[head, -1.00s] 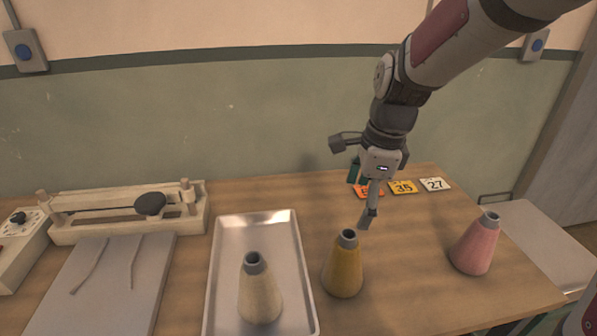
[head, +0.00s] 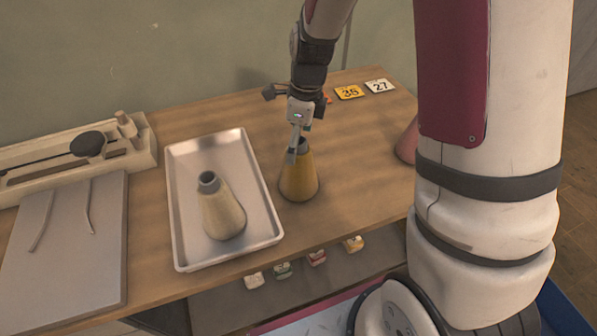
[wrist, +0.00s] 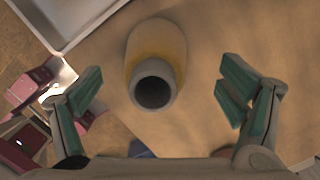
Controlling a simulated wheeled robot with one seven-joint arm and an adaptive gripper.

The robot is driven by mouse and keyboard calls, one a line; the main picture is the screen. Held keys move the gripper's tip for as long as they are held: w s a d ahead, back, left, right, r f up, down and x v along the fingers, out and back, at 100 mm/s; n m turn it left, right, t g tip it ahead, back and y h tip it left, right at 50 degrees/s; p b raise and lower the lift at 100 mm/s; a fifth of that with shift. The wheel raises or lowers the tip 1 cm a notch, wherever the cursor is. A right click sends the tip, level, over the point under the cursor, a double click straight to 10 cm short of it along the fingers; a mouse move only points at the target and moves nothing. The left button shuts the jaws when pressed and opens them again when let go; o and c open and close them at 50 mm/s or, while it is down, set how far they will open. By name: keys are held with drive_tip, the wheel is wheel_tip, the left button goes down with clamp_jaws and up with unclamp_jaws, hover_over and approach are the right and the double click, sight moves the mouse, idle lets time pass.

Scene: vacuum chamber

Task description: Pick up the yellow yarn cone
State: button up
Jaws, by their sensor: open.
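The yellow yarn cone (head: 299,181) stands upright on the wooden table, just right of the metal tray, with a grey top. My gripper (head: 296,150) is just above and behind the cone's top in the head view, covering part of it. In the wrist view the cone (wrist: 157,52) shows its dark round opening, between the two spread green-padded fingers (wrist: 166,105) and nearer the left one. The fingers are apart and hold nothing. I cannot tell whether a finger touches the cone.
A cream cone (head: 223,214) stands in the metal tray (head: 180,243). A pink cone (head: 406,144) is partly hidden behind my arm. A wooden balance-like device (head: 140,150) and a grey board (head: 65,262) are at the left.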

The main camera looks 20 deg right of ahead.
sight(298, 154)
drive_tip(key=f, duration=0.3)
drive_tip(key=shift+s+f+p, duration=0.3)
drive_tip(key=shift+s, duration=0.1)
drive_tip(key=shift+w+a+f, duration=0.1)
drive_tip(key=shift+a+f, duration=0.05)
drive_tip(key=shift+f, duration=0.5)
drive_tip(key=c, duration=2)
